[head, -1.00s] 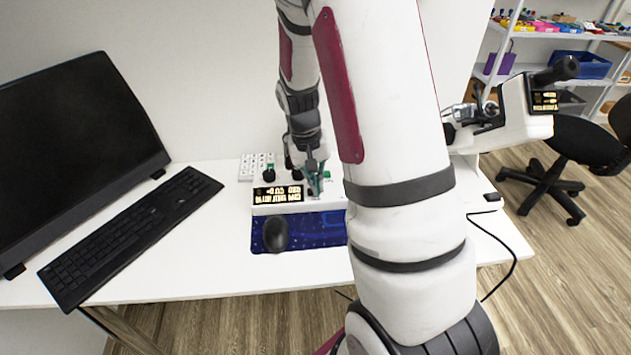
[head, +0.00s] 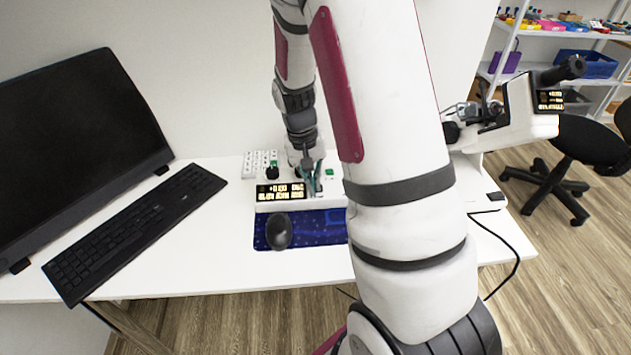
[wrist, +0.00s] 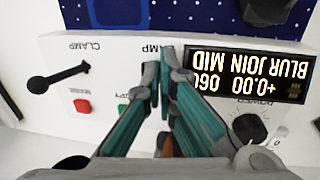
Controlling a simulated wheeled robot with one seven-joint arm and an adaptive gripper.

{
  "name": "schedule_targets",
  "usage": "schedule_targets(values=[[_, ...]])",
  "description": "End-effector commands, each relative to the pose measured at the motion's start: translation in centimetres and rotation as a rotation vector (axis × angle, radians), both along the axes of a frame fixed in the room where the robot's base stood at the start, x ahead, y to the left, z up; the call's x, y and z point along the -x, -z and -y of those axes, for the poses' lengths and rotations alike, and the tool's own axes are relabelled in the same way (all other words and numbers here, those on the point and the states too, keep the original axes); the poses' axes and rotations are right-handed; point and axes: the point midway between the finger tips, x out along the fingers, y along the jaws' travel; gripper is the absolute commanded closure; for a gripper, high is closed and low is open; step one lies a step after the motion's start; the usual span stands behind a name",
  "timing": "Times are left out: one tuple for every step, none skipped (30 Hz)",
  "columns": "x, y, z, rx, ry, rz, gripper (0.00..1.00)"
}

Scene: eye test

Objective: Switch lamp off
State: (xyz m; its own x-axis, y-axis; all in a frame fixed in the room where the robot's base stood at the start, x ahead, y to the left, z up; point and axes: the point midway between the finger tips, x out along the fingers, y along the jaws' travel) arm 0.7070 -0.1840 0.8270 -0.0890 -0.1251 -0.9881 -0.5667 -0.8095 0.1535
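In the wrist view the box appears upside down. It shows the display (wrist: 249,75), a black knob (wrist: 250,127), a red button (wrist: 82,106), a partly hidden green button (wrist: 122,109) and a black lever (wrist: 58,77) by a "CLAMP" label. My gripper (head: 314,190) is over the box. In the wrist view its teal fingertips (wrist: 159,82) are close together with nothing visible between them. Contact with the box cannot be told.
A mouse (head: 279,231) lies on a blue mat (head: 318,230) in front of the box. A keyboard (head: 135,230) and monitor (head: 75,150) are at the left. My arm hides the table's middle right.

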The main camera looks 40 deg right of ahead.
Motion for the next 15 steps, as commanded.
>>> schedule_targets(values=[[0.0,0.0,0.0,-0.001,0.000,-0.001,1.00],[0.0,-0.1,0.0,-0.001,0.000,-0.001,1.00],[0.0,-0.2,0.0,-0.001,0.000,-0.001,1.00],[0.1,-0.3,0.0,0.000,0.000,0.000,1.00],[0.1,-0.6,0.0,0.000,0.000,0.000,1.00],[0.1,-0.9,0.0,0.000,0.000,0.000,1.00],[0.1,-1.2,0.0,0.000,0.000,0.000,1.00],[0.2,-1.6,0.0,0.000,0.000,0.000,1.00],[0.2,-2.1,0.0,0.000,0.000,0.000,1.00],[0.2,-2.6,0.0,0.000,0.000,0.001,1.00],[0.3,-3.1,0.1,0.000,0.000,0.002,1.00],[0.3,-3.7,0.1,0.000,0.000,0.002,1.00],[0.4,-4.2,0.1,0.000,0.000,0.002,1.00],[0.4,-4.7,0.1,0.000,0.000,0.001,1.00],[0.1,-5.5,-0.1,0.002,-0.001,0.006,1.00]])
